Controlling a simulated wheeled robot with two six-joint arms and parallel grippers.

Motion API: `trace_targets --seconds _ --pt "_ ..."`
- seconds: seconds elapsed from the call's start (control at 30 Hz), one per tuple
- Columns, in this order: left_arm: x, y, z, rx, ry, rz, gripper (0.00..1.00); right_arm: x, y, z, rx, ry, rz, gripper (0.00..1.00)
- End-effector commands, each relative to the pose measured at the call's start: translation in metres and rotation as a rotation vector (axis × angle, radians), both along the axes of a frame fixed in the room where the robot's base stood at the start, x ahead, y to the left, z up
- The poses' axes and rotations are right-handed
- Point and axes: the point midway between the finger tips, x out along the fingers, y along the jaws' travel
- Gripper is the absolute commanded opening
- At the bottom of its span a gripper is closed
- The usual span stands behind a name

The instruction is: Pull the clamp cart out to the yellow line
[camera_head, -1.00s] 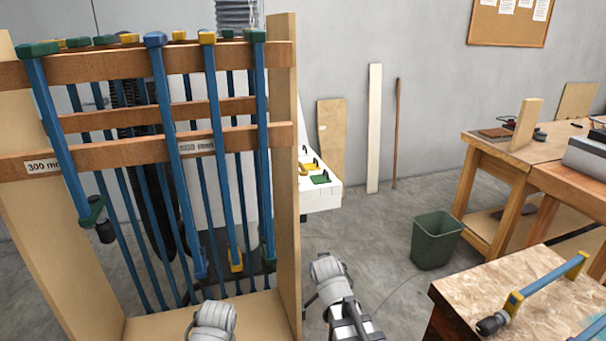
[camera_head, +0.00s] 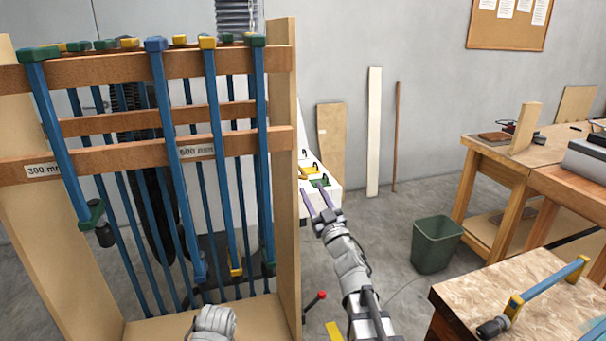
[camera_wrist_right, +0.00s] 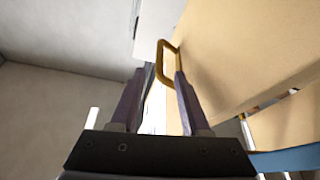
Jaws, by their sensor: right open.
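The clamp cart (camera_head: 285,180) is a wooden rack at the left of the head view, with several blue bar clamps hanging on its rails. My right gripper (camera_head: 315,192) is open beside the cart's right side panel, with its purple fingers pointing away. A short yellow strip (camera_head: 334,331) shows on the floor, partly hidden. My left gripper is out of view.
A red-knobbed lever (camera_head: 321,295) stands by the cart's lower right. A green bin (camera_head: 436,245) stands on the floor to the right. A workbench (camera_head: 530,280) with a blue clamp (camera_head: 548,290) is at the front right. Open floor lies between cart and bin.

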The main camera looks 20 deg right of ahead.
Motion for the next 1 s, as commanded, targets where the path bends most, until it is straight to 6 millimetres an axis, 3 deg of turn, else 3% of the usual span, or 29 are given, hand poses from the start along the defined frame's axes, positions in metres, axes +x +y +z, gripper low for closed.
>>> trace_targets --seconds 0.6,0.87,1.0 --pt "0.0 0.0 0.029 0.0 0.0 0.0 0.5 0.069 0.008 0.029 0.001 0.002 -0.002 0.46" --pt "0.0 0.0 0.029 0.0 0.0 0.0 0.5 0.07 0.009 0.028 0.001 0.002 -0.002 0.46" --pt "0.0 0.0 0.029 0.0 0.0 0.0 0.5 0.07 0.009 0.028 0.001 0.002 -0.002 0.34"
